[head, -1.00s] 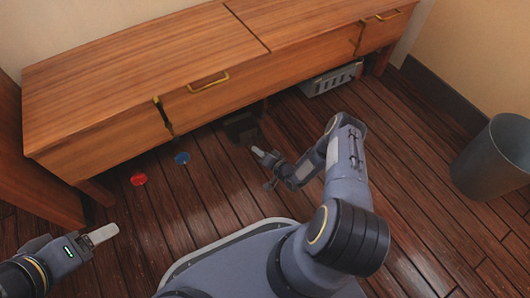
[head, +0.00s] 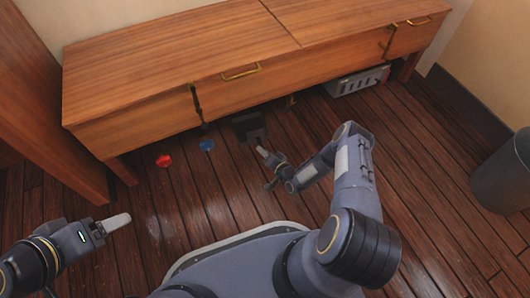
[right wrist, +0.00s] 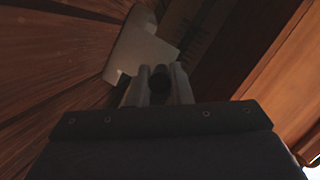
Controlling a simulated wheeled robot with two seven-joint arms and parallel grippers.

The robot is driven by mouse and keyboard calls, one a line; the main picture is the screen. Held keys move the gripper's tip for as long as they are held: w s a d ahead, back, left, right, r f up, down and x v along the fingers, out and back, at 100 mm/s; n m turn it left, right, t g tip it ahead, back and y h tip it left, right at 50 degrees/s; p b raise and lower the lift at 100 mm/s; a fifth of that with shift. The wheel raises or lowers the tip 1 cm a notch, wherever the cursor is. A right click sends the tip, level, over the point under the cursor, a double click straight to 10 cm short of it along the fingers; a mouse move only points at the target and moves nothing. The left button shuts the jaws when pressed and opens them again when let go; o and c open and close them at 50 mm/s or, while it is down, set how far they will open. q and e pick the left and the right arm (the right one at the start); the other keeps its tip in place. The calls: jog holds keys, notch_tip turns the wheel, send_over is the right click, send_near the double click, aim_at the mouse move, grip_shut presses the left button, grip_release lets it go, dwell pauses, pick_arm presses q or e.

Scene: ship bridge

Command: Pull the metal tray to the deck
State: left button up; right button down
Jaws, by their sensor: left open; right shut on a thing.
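My left gripper (head: 118,222) is open and empty above the deck at the lower left, away from the tray.
The long wooden cabinet (head: 215,65) on short legs spans the back. A red disc (head: 164,161) and a blue disc (head: 207,146) lie on the deck left of the tray. A slotted grey box (head: 357,80) sits under the cabinet's right end. A grey bin (head: 500,175) stands at right.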

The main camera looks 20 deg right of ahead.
jog(key=c, duration=1.2)
grip_release()
jog(key=shift+c, duration=0.2)
jog(key=p+v, duration=0.3)
jog(key=v, duration=0.4)
jog(key=shift+s, duration=0.4)
jog(key=shift+d+r, duration=0.1)
jog(key=shift+d, duration=0.05)
